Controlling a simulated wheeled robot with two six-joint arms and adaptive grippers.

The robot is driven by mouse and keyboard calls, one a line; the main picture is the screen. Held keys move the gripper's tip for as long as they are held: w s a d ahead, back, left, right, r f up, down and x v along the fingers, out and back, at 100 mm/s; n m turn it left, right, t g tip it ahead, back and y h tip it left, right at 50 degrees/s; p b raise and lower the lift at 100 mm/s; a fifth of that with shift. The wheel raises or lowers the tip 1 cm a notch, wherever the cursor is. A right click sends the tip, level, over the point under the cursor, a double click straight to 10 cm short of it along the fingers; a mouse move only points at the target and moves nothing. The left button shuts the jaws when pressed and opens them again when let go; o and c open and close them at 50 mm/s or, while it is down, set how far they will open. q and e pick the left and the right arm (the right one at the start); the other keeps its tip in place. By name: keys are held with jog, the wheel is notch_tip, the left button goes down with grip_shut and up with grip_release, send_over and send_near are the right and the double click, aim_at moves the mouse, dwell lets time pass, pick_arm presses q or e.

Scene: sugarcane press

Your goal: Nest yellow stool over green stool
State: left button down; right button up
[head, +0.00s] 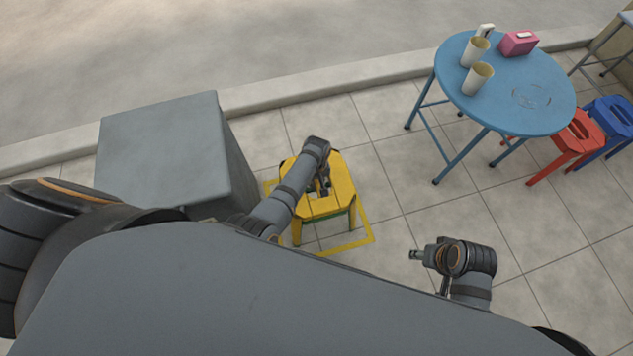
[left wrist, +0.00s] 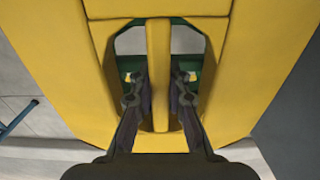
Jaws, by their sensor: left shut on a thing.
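The yellow stool (head: 336,201) stands upright over the green stool (head: 326,217). Only a thin strip of green shows below the yellow seat in the head view. My left gripper (head: 324,187) reaches down onto the yellow seat from above. In the left wrist view, my left gripper's fingers (left wrist: 159,80) go into the two seat openings and are shut on the bar between them. Green shows through these openings. Most of the green stool is hidden, so I cannot tell whether the yellow stool rests fully on it. My right gripper (head: 416,254) is away to the right, apart from the stools.
A yellow square outline (head: 362,240) on the tiled floor surrounds the stools. A grey box (head: 160,150) stands close on their left. A blue table (head: 515,95) with cups and a pink box is at the upper right, beside red (head: 568,145) and blue (head: 610,122) stools.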

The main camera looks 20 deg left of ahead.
pick_arm(q)
jog(key=shift+f, duration=0.25)
jog(key=shift+s+f+b, duration=0.3)
jog(key=shift+f+b, duration=0.2)
jog(key=shift+b, duration=0.05)
dwell(0.4)
jog(key=c, duration=1.5)
grip_release()
jog(key=shift+o, duration=1.1)
jog(key=shift+f, duration=0.15)
jog(key=shift+o, duration=0.3)
jog(key=shift+w+f, duration=0.1)
